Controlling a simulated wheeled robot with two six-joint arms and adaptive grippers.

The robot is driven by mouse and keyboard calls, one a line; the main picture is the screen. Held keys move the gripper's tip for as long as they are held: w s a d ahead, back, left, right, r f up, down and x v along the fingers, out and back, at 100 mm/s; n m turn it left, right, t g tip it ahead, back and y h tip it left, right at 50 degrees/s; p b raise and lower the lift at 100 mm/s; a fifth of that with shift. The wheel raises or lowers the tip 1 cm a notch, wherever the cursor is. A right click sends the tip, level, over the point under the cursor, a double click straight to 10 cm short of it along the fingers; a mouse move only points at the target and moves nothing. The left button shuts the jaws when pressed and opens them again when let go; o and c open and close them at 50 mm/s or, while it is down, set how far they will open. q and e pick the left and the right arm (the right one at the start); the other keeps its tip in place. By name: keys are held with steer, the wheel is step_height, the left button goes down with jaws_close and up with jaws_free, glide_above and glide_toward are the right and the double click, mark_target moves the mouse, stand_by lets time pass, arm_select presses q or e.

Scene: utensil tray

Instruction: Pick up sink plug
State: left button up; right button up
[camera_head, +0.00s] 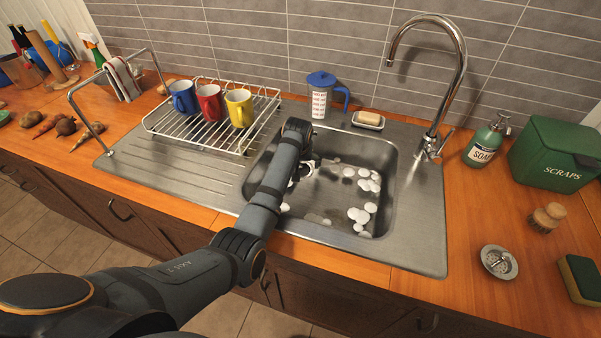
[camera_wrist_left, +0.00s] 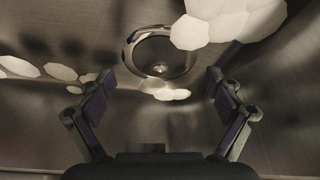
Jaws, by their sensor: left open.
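My left gripper (camera_head: 306,170) reaches down into the sink, partly hidden by my arm in the head view. In the left wrist view its two fingers (camera_wrist_left: 159,84) are spread wide with nothing between them. A round metal ring with a dark middle and a small shiny knob, seemingly the sink plug in the drain (camera_wrist_left: 160,52), lies ahead of the fingertips. White foam clumps partly cover its near and right edges. In the head view it is mostly hidden by my arm and gripper. My right gripper is not in view.
The steel sink (camera_head: 385,160) holds several foam patches (camera_head: 361,214). A tall faucet (camera_head: 460,75) stands behind right. A dish rack (camera_head: 205,143) with mugs is at left. A metal strainer (camera_head: 499,262), soap bottle (camera_head: 486,145) and scraps bin (camera_head: 556,152) stand on the right counter.

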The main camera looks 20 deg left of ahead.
mark_target(301, 166)
arm_select(q)
steer(key=x, duration=0.3)
steer(key=shift+w+f, duration=0.25)
steer(key=shift+f, duration=0.05)
steer(key=shift+r, duration=0.1)
steer(key=shift+c, duration=0.5)
steer(key=c, duration=1.1)
steer(key=shift+c, duration=0.2)
